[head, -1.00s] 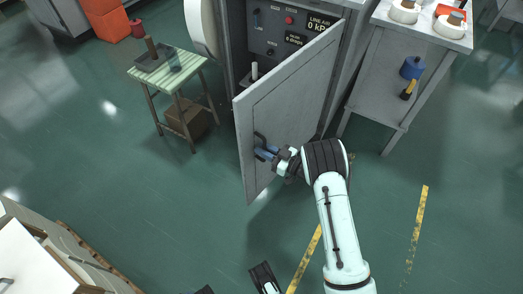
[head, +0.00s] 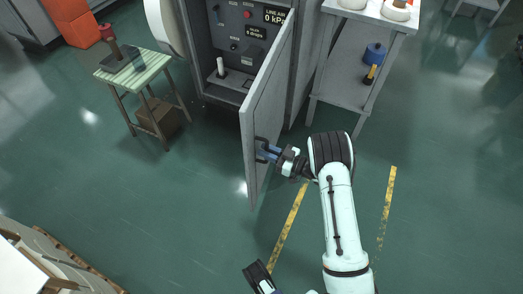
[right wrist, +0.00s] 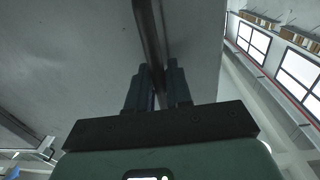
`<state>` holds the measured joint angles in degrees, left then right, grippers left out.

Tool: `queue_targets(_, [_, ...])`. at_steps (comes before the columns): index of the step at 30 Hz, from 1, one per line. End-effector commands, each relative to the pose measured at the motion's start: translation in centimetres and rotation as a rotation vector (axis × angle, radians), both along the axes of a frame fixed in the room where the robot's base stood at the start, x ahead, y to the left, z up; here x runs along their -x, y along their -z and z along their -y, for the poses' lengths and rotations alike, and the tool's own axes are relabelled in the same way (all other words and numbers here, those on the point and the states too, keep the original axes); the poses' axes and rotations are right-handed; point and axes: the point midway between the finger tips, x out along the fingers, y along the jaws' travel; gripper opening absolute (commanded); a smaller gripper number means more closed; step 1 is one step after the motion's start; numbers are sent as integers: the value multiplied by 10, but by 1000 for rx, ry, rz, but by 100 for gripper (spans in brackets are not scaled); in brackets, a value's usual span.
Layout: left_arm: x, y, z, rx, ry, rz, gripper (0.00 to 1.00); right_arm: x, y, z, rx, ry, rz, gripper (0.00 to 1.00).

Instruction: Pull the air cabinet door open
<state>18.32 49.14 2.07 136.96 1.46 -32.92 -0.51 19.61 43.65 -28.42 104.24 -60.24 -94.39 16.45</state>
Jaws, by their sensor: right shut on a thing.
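The grey air cabinet (head: 228,78) stands at the top middle of the head view, its inside showing. Its door (head: 270,97) stands swung out toward me, seen at a steep angle. A dark handle (head: 259,144) sits on the door's outer face near its free edge. My right gripper (head: 266,153) is shut on this handle. In the right wrist view the dark handle bar (right wrist: 148,35) runs between the two blue fingers (right wrist: 154,88), with the grey door face behind. A dark and white part at the bottom edge of the head view may be my left arm; its fingers are not clear.
A small green-topped table (head: 150,70) stands left of the cabinet, with a box (head: 157,117) beneath. A grey shelf stand (head: 340,88) holding a blue item is at the right. Green floor between the door and the table is clear.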

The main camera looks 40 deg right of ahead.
Motion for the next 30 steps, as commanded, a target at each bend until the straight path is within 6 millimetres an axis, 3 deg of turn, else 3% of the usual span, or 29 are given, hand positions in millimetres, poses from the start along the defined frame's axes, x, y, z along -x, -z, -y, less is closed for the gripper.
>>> queue_targets(19, [2, -1, 1, 2, 2, -5, 61, 5, 0, 9, 1, 5, 0, 0])
queue_targets(20, [2, -1, 1, 2, 2, -5, 61, 5, 0, 9, 1, 5, 0, 23])
queue_targets(21, [2, -1, 1, 2, 2, -5, 61, 5, 0, 9, 2, 5, 1, 35])
queue_targets(30, [2, -1, 1, 2, 2, -5, 61, 6, 0, 9, 1, 3, 0, 35])
